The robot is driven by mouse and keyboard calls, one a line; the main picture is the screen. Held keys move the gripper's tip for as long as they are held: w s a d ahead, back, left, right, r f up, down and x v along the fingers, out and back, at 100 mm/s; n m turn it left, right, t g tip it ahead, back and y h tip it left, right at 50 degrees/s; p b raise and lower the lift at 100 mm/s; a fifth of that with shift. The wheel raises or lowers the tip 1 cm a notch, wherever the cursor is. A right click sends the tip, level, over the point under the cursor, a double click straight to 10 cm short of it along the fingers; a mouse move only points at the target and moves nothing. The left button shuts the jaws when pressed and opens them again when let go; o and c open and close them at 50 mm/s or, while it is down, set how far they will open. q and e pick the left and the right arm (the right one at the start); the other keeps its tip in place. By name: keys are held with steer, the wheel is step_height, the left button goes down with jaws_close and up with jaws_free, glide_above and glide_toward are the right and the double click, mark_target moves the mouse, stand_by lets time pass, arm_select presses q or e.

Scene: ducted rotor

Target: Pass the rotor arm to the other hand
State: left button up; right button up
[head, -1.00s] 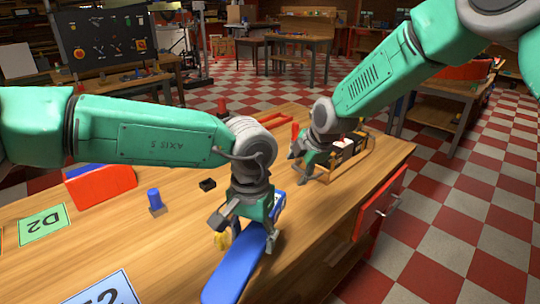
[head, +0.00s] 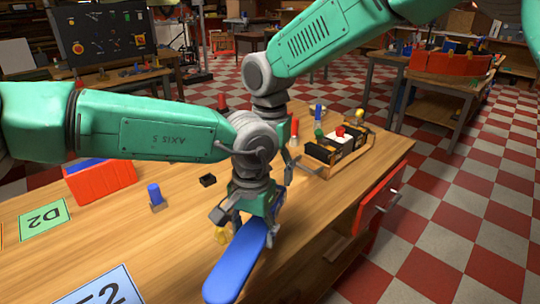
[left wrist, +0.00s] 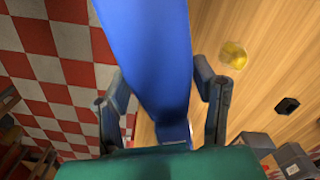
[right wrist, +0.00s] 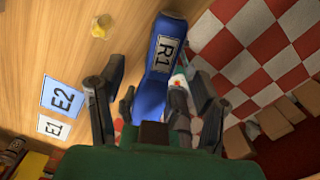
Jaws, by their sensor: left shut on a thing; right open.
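The rotor arm is a long blue bar (head: 238,262). My left gripper (head: 252,222) is shut on it and holds it above the table, with one end towards the front. In the left wrist view the bar (left wrist: 160,50) runs between the two fingers. My right gripper (right wrist: 156,85) is open. In the head view the right fingers are mostly hidden behind my left wrist.
On the wooden table (head: 130,225) stand a blue peg (head: 155,195), a small black block (head: 207,180), a red bin (head: 100,180) and a yellow piece (head: 221,236). A wooden tray (head: 322,165) with coloured-knob parts lies at the right. A red drawer (head: 378,205) sticks out on the right side.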

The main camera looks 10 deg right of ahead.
step_height(320, 180, down, 7)
steer(key=shift+r, duration=0.1)
stand_by(0.3)
jaws_close()
arm_select(q)
steer(key=o, duration=1.5)
steer(key=shift+r, duration=0.1)
